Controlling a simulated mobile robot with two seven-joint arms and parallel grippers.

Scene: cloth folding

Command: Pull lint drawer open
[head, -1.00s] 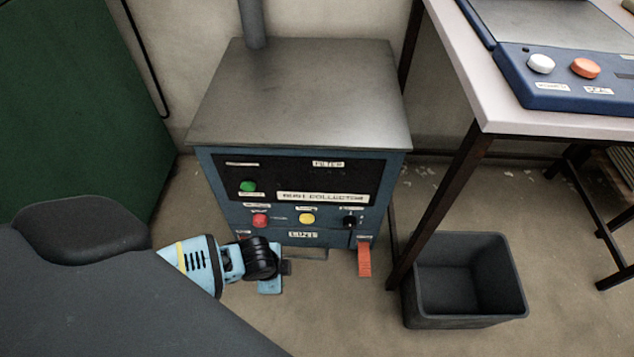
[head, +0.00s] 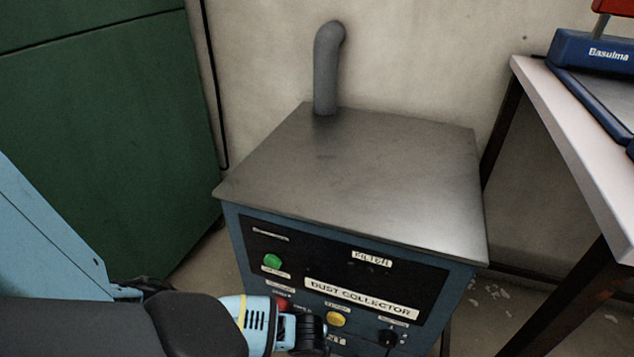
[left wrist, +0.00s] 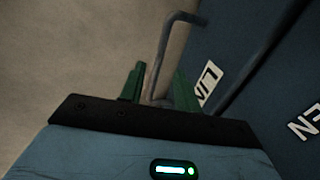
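The lint drawer (left wrist: 219,38) has a blue front with a white label, seen at the right of the left wrist view. Its grey bar handle (left wrist: 165,50) stands out from the front and runs down between my green fingers. My left gripper (left wrist: 159,88) is open, with a finger on each side of the handle; whether either touches it I cannot tell. In the head view my left wrist covers the lower left of the dust collector (head: 345,272), and the drawer handle and fingertips are out of sight. My right gripper is not in view.
The collector's panel has a green button (head: 272,261), a yellow button (head: 336,319) and a black knob (head: 389,337). A grey pipe (head: 325,70) rises from its top. A green cabinet (head: 110,120) stands left, a white-topped table (head: 575,150) right.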

